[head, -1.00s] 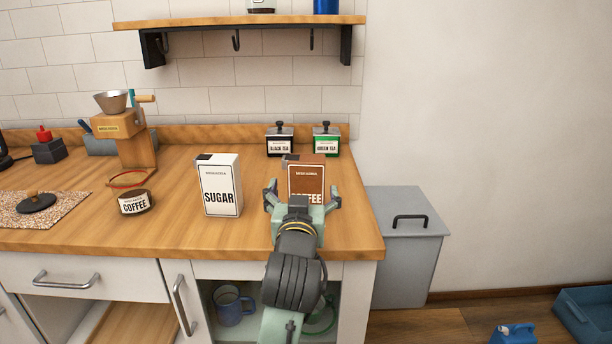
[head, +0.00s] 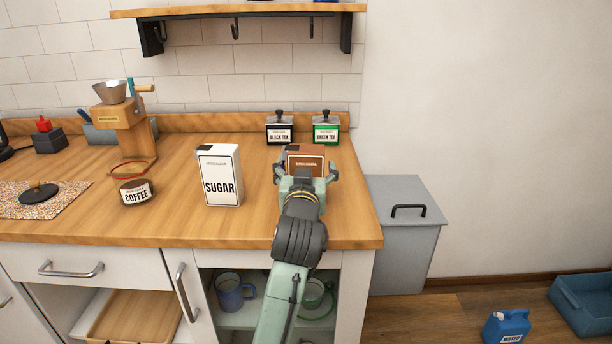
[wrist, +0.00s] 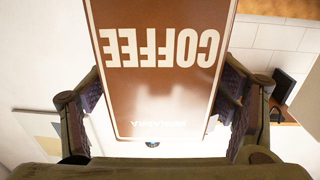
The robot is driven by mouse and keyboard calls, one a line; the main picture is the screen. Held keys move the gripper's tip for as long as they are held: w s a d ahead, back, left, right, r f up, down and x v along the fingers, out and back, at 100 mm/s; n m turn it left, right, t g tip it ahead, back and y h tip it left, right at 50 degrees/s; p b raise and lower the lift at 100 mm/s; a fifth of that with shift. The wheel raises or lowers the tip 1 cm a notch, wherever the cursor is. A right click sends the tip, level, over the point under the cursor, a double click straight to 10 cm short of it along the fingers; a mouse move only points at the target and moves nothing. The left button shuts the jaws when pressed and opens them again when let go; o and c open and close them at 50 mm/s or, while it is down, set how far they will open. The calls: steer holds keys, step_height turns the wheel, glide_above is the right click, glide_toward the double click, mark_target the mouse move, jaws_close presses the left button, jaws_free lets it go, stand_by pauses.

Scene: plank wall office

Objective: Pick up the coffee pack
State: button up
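The coffee pack (head: 306,161) is a brown box with white lettering, standing upright on the wooden counter near its right end. My gripper (head: 306,172) is in front of it with one finger at either side, hiding its lower part in the head view. In the wrist view the pack (wrist: 160,85) fills the middle, its COFFEE lettering upside down, between the two spread fingers (wrist: 165,98). The fingers are open around the pack and very close to its sides. I cannot tell whether they touch it.
A white sugar box (head: 219,177) stands to the left, with a round coffee tin (head: 137,193) and a grinder (head: 124,130) beyond. Black tea (head: 279,130) and green tea (head: 326,130) canisters stand behind the pack. A shelf (head: 240,13) hangs above. The counter front is clear.

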steer(key=c, duration=1.1)
steer(key=shift+o, duration=0.2)
